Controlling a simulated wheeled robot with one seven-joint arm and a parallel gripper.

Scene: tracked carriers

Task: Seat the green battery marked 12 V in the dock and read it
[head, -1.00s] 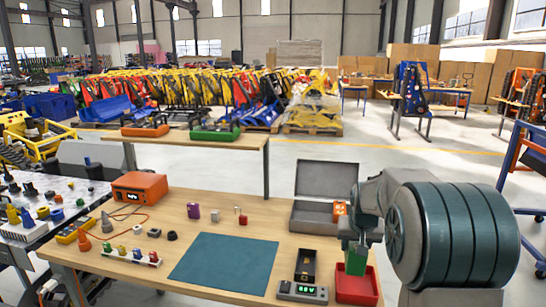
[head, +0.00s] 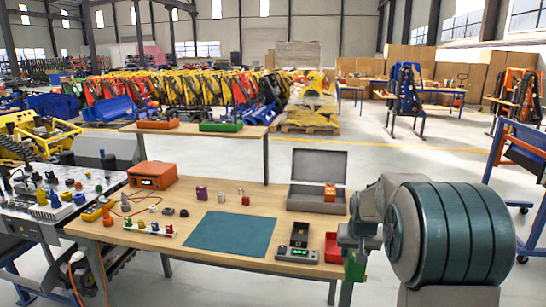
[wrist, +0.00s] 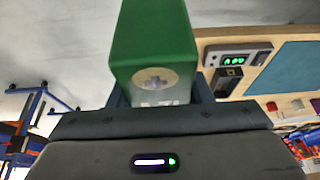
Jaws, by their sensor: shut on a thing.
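My gripper (head: 357,252) is shut on a green battery (head: 354,270), beside the table's front right corner in the head view. In the wrist view the green battery (wrist: 155,45) fills the space between the jaws, with a pale round patch on its near face. I cannot read a voltage mark on it. The dock (head: 299,240) is a dark open holder on the table, left of my gripper. Its grey reader (head: 297,255) has a lit green display, which also shows in the wrist view (wrist: 235,60). The dock looks empty.
A red tray (head: 332,243) stands between the dock and my gripper. An open grey case (head: 310,203) with an orange block (head: 330,193) lies behind. A teal mat (head: 232,232) lies left of the dock, clear. An orange box (head: 153,176) stands at the back left.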

